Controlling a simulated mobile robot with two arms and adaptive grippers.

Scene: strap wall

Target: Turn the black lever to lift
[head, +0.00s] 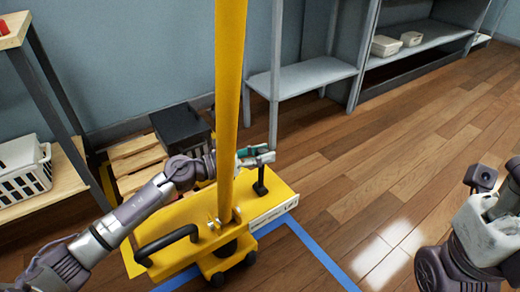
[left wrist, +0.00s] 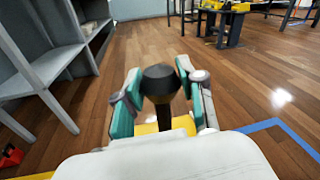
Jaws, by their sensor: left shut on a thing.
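The black lever (head: 261,181) stands upright on the yellow base (head: 180,214) of a machine with a tall yellow mast. My left gripper (head: 257,155) reaches behind the mast and is at the top of the lever. In the left wrist view, the lever's dark knob (left wrist: 160,80) is between the two teal-padded fingers of my left gripper (left wrist: 158,98), which is shut on it. The mast hides part of my left wrist in the head view. My right arm is at the right edge of the head view; its fingers do not show.
A black curved handle (head: 166,243) is at the base's near left. A dark box (head: 180,130) sits on a wooden pallet (head: 136,162) behind. Grey shelves (head: 312,78) stand at the back. Blue tape (head: 315,248) marks the floor. Wooden floor on the right is clear.

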